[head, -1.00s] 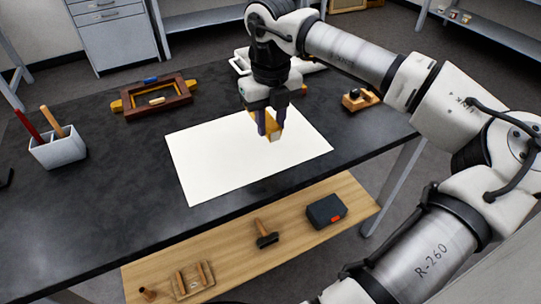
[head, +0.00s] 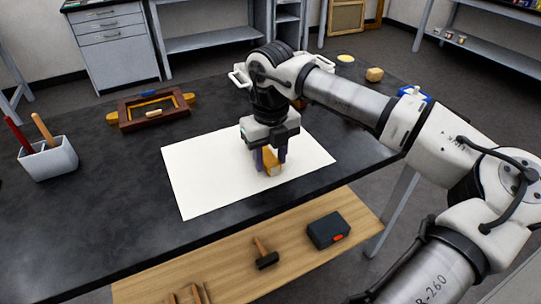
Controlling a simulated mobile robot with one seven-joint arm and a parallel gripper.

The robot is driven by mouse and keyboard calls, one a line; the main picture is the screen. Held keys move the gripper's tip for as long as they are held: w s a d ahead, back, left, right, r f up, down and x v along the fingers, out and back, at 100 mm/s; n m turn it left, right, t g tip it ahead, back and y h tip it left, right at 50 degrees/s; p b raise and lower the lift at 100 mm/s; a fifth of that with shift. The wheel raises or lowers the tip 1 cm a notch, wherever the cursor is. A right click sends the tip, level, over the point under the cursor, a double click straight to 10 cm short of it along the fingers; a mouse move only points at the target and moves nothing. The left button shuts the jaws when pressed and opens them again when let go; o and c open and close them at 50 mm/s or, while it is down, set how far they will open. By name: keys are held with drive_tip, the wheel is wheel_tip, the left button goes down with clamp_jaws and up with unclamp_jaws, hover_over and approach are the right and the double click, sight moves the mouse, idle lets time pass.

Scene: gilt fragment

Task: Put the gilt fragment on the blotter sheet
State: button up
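The gilt fragment (head: 272,167) is a small golden piece between the fingers of my gripper (head: 271,163). My gripper points down over the right half of the white blotter sheet (head: 210,180) and appears shut on the fragment. The fragment is low, at or just above the sheet; I cannot tell whether it touches. The sheet lies flat on the dark bench. My gripper and wrist hide part of the sheet's far side.
A brown frame clamp (head: 150,110) and a grey pot with tools (head: 48,158) stand on the bench (head: 100,200) at left. A white tray (head: 240,75) is partly hidden behind my arm. A lower shelf (head: 200,265) holds a hammer (head: 265,255) and a dark box (head: 328,230).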

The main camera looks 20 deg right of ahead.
drive_tip(key=shift+o, duration=1)
drive_tip(key=shift+r, duration=0.2)
wheel_tip(320, 180, up, 12)
